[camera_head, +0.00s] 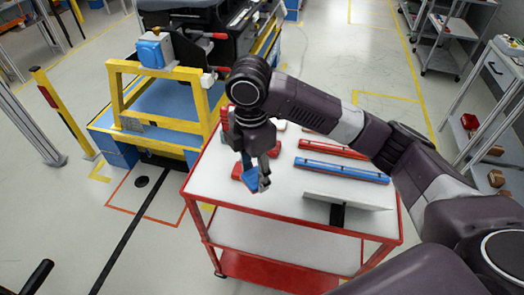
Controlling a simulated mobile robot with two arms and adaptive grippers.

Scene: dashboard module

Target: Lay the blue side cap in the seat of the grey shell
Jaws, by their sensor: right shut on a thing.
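My right gripper (262,182) points down over the near left part of a red-framed cart. It is shut on a small blue piece, seemingly the blue side cap (250,180), just above or beside red parts on the cart top; the exact gap cannot be told. A dark grey shell-like module (205,45) rests on a yellow stand at the upper left, well away from the gripper. Its seat cannot be made out clearly. A similar blue piece (150,53) sits on a pale block at the module's left end.
The cart top (285,205) carries a red bar (325,147), a blue bar (342,169), red parts (238,172) and a pale upright panel (345,200). The yellow stand (125,90) has a blue base. A shelf rack (500,130) stands at right. Floor between is open.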

